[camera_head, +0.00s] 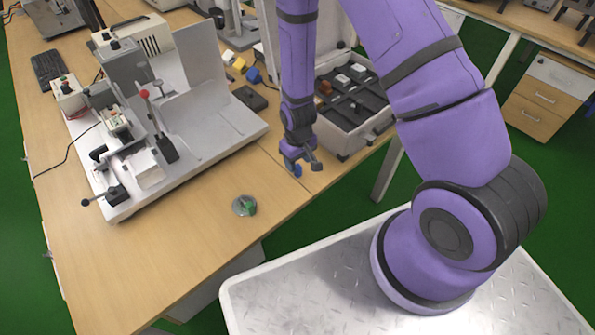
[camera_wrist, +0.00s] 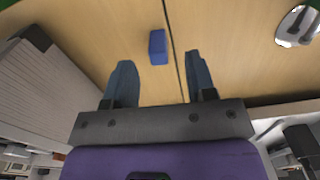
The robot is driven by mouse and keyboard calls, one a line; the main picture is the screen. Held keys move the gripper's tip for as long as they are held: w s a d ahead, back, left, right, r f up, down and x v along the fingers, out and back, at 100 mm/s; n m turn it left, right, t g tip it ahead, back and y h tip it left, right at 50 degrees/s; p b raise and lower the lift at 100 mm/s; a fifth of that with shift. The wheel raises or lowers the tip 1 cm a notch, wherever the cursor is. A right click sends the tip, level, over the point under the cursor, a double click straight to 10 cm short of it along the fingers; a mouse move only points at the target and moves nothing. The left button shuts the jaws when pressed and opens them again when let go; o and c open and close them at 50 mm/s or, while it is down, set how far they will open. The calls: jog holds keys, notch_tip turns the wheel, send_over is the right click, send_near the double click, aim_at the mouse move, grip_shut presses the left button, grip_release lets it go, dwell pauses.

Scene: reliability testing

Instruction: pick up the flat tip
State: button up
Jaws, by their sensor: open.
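A small blue block (camera_wrist: 157,47) lies on the wooden table beside a dark seam in the wrist view. It is probably the flat tip, but its shape does not settle this. In the head view a small blue patch (camera_head: 297,171) shows at my gripper (camera_head: 304,168); I cannot tell there whether it is the block or a fingertip. In the wrist view my gripper (camera_wrist: 160,82) is open, with its two dark fingers apart and nothing between them. The block lies beyond the fingertips, roughly between their lines and nearer the left finger.
A round metal dish (camera_head: 238,208) with a green item stands near the front table edge. A grey compartment tray (camera_head: 345,135) stands behind my gripper to the right. A large white machine (camera_head: 215,125) fills the table's left. Yellow and blue blocks (camera_head: 253,75) lie farther back.

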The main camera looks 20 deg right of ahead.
aim_at(299, 167)
jog(key=shift+d+f, duration=0.15)
jog(key=shift+f, duration=2.7)
grip_shut()
